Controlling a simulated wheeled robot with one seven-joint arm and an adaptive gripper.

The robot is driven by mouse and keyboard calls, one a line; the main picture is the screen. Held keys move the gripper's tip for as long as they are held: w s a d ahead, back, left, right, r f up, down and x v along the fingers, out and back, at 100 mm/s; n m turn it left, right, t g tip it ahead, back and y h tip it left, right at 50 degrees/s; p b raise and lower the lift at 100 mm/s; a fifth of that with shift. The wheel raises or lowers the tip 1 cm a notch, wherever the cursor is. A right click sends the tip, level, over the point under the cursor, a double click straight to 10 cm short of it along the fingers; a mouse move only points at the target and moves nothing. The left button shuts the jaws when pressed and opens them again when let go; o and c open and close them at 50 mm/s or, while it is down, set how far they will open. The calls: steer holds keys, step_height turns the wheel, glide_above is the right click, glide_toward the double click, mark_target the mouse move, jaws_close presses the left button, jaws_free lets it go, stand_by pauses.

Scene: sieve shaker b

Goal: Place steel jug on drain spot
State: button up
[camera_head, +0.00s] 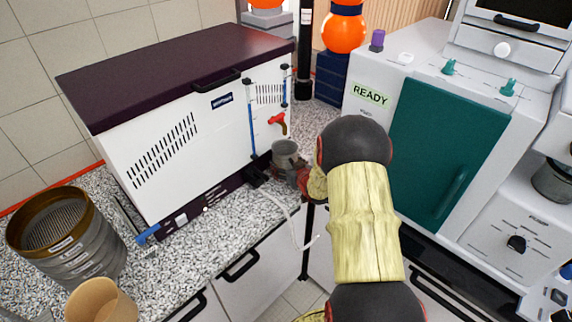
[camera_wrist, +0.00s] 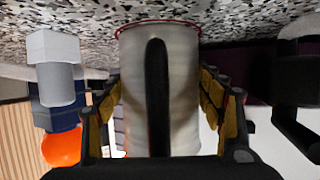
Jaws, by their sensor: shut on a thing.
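The steel jug (camera_head: 286,154) is at the front of the white bath with the dark lid (camera_head: 190,120), close below its red tap (camera_head: 277,122). My gripper (camera_head: 300,178) is shut on the jug from the right, partly hidden by my arm. In the wrist view, which looks upside down, the jug (camera_wrist: 185,90) fills the middle, its dark handle (camera_wrist: 157,95) faces the camera, and fingers lie on both sides. A thin red ring (camera_wrist: 130,27) shows around the jug's base at the speckled worktop. I cannot tell whether the base touches the worktop.
A stack of sieves (camera_head: 65,240) and a tan cup (camera_head: 100,301) stand at the left. A white hose (camera_head: 285,209) lies over the worktop's front edge. A teal-doored oven marked READY (camera_head: 445,140) stands close on the right. Orange-topped bottles (camera_head: 344,32) are behind.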

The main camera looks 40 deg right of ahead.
steer(key=o, duration=1.4)
steer(key=shift+c, duration=0.2)
